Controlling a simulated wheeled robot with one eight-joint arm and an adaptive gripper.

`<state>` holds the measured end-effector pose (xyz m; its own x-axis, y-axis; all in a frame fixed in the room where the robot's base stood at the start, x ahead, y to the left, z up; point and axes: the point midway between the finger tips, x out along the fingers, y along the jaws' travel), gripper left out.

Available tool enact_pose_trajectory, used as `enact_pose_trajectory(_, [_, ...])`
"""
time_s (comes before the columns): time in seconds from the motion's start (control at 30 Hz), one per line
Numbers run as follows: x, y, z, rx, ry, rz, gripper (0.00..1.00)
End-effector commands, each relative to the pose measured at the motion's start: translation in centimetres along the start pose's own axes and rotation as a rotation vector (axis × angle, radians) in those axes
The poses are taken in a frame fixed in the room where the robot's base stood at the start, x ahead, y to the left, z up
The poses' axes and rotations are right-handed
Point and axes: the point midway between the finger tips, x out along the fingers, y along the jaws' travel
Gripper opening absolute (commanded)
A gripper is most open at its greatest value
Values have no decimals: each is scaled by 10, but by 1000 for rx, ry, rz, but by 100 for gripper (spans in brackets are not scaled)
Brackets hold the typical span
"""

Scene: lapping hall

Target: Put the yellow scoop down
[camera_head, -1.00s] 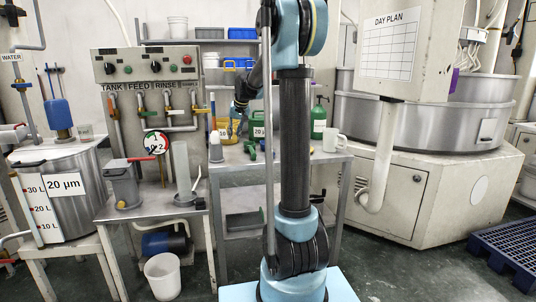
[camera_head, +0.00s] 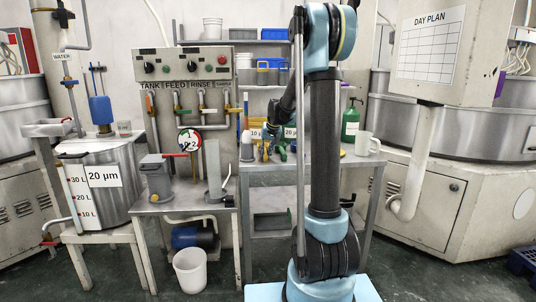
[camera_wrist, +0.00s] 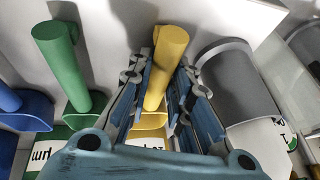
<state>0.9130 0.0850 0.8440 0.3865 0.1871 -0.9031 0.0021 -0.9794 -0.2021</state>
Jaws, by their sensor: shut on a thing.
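The yellow scoop (camera_wrist: 170,42) stands between my gripper's fingers in the wrist view, with its round handle toward the camera. My gripper (camera_wrist: 163,75) is shut on it. The scoop's lower part is partly hidden by the fingers and the blue gripper body. In the head view my gripper (camera_head: 270,133) is low over the metal table (camera_head: 262,166), with a small yellow patch below it. I cannot tell whether the scoop touches the table.
In the wrist view a green scoop (camera_wrist: 60,60) and a blue scoop (camera_wrist: 30,112) are to the left, and a grey curved object (camera_wrist: 236,80) is close on the right. In the head view a white mug (camera_head: 363,144) and a green bottle (camera_head: 350,122) stand right of my arm.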

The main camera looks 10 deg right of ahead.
Motion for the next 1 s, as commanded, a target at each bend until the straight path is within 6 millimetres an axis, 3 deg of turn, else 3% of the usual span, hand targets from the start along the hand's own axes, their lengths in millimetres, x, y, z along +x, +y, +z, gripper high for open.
enact_pose_trajectory(0.13, [2, 1, 0, 0, 0, 0, 0])
enact_pose_trajectory(0.17, [1, 1, 0, 0, 0, 0, 24])
enact_pose_trajectory(0.23, [1, 1, 0, 1, 0, 0, 39])
enact_pose_trajectory(0.67, [-3, 2, 0, 2, 0, 1, 39])
enact_pose_trajectory(1.0, [-52, 2, 0, 2, 1, 1, 39])
